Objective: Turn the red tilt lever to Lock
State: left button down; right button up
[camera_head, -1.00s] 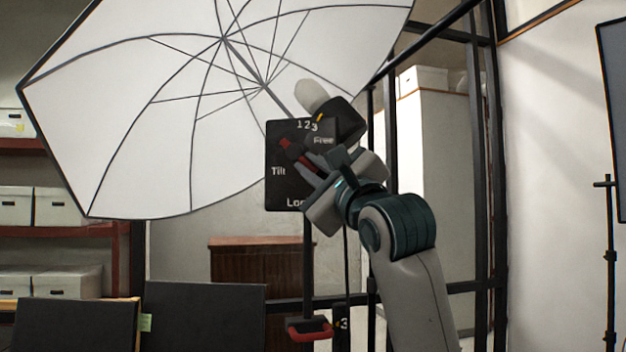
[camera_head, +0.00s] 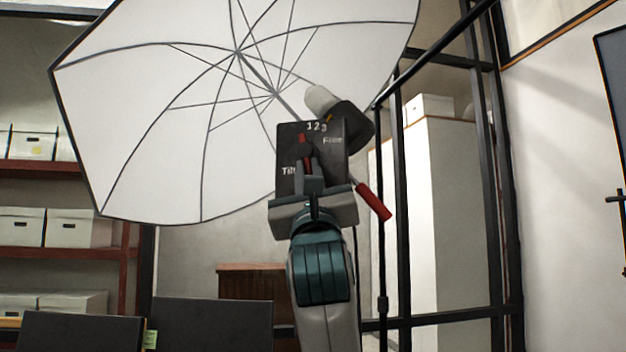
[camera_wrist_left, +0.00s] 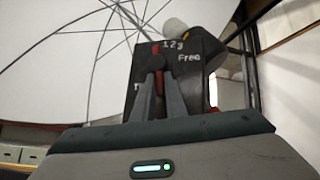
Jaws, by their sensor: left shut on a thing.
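The dark control plate (camera_head: 338,165) stands at the centre of the head view, marked "1 2 3" at the top, "Free" upper right and "Tilt" at left. Its lower part is hidden by my gripper, and no Lock label shows. The red tilt lever (camera_head: 303,139) points nearly straight up on the plate's face; it also shows in the left wrist view (camera_wrist_left: 157,58). My left gripper (camera_head: 308,166) comes from below, its fingers (camera_wrist_left: 158,82) shut on the lever. A red handle (camera_head: 374,202) on a grey stem sticks out at lower right; I cannot tell what it joins.
A large white umbrella (camera_head: 170,120) spreads behind and left of the plate. A dark stand pole (camera_head: 382,255) is right of my arm. Dark panels (camera_head: 212,325) stand at lower left, before shelves with white boxes (camera_head: 75,228). A pale wall is at right.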

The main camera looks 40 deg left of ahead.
pick_arm(q)
jog(key=shift+s+a+f+m+t+h, duration=0.1)
jog(key=shift+a+m+t+h, duration=0.15)
jog(key=shift+m+t+h, duration=0.7)
jog(key=m+t+h, duration=0.1)
jog(key=m, duration=0.2)
jog(key=shift+a, duration=0.15)
pick_arm(e)
jog(key=shift+w+r, duration=0.2)
jog(key=shift+r, duration=0.15)
pick_arm(q)
jog(key=shift+m+t+h, duration=0.25)
jog(key=shift+m+h, duration=0.1)
jog(key=shift+h, duration=0.2)
jog(key=c, duration=1.8)
grip_release()
pick_arm(e)
jog(key=shift+s+f, duration=0.1)
